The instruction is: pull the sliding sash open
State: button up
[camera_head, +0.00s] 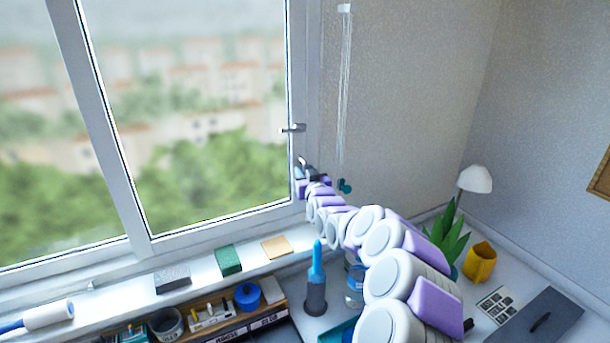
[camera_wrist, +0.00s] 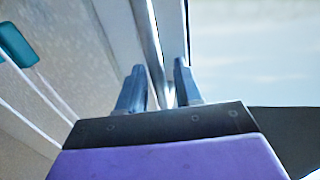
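The sliding sash (camera_head: 296,85) is a white-framed window pane on the right side of the window. A small grey handle (camera_head: 294,128) sticks out from its right stile. My gripper (camera_head: 302,165) is beside that stile, a little below the handle in the head view. In the wrist view my gripper (camera_wrist: 160,68) shows two blue-grey fingers apart, with nothing seen held between them. The white window frame (camera_wrist: 147,35) runs behind and between the fingers there. Whether a finger touches the frame I cannot tell. The handle is not clearly seen in the wrist view.
Blind cords (camera_head: 345,90) hang right of the window, with teal ends (camera_head: 345,186). The sill (camera_head: 115,291) holds a paint roller (camera_head: 48,313), a grey block (camera_head: 172,278) and a green block (camera_head: 228,260). A blue-topped bottle (camera_head: 316,280), plant (camera_head: 447,235) and lamp (camera_head: 475,179) stand below.

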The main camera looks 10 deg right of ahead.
jog(key=shift+c, duration=0.5)
grip_shut()
